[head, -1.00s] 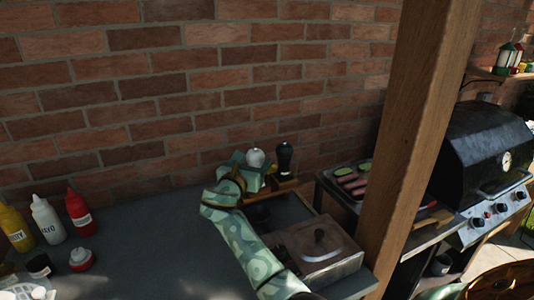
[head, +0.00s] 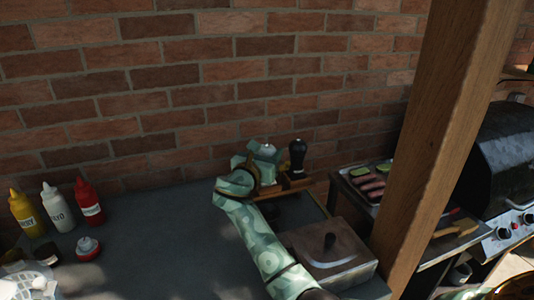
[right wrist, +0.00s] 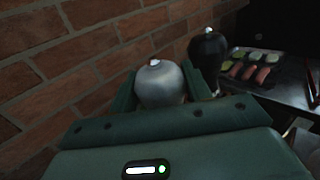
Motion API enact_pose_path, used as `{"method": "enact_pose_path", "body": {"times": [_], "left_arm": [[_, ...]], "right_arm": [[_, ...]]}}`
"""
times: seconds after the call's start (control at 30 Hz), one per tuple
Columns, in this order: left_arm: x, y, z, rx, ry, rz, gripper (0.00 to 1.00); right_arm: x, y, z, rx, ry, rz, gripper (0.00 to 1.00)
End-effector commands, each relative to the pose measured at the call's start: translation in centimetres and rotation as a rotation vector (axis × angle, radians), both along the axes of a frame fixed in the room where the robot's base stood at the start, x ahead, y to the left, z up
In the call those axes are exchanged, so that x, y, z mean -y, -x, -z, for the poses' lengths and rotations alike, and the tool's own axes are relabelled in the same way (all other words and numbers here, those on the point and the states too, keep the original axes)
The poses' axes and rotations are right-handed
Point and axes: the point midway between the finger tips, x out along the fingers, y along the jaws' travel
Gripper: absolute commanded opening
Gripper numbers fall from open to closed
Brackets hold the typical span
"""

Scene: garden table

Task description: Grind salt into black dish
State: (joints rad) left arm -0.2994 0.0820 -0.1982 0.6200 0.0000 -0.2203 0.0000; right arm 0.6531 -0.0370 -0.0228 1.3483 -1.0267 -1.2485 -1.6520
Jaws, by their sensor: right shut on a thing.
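A salt grinder with a pale grey-white domed top (head: 267,148) stands near the brick wall, and it also shows in the right wrist view (right wrist: 162,84). My right gripper (right wrist: 161,92) is shut on it, one green finger on each side. The patterned sleeve of my right arm reaches up to it in the head view. A black grinder (head: 297,158) stands upright just to the right, apart from my gripper, and also shows in the right wrist view (right wrist: 207,46). I cannot make out the black dish clearly; my arm covers part of that area. My left gripper is not in view.
A lidded box (head: 325,262) sits right of my arm. Mustard (head: 27,214), mayo (head: 57,209) and ketchup (head: 89,203) bottles stand at the left. A wooden post (head: 436,140) rises at the right, before the grill (head: 505,150).

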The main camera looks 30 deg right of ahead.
Motion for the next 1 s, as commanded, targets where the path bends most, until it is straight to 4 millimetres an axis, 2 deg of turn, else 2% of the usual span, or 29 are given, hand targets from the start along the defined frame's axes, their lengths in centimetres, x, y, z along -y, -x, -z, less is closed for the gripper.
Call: {"method": "enact_pose_path", "body": {"times": [0.27, 0.5, 0.63, 0.8, 1.0], "left_arm": [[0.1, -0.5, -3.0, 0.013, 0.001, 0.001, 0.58], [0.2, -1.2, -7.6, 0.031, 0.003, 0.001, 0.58], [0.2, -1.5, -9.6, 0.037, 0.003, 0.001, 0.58], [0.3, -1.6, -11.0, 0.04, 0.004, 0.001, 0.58], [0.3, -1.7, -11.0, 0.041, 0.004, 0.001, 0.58]], "right_arm": [[0.1, 0.2, -0.6, -0.005, 0.002, -0.088, 0.26], [0.2, 0.2, -0.8, -0.007, 0.003, -0.273, 0.26], [0.2, 0.2, -0.7, -0.007, 0.003, -0.396, 0.26], [0.2, 0.1, -0.3, -0.007, 0.002, -0.559, 0.26], [0.2, 0.1, 0.1, -0.008, 0.005, -0.748, 0.26]]}}
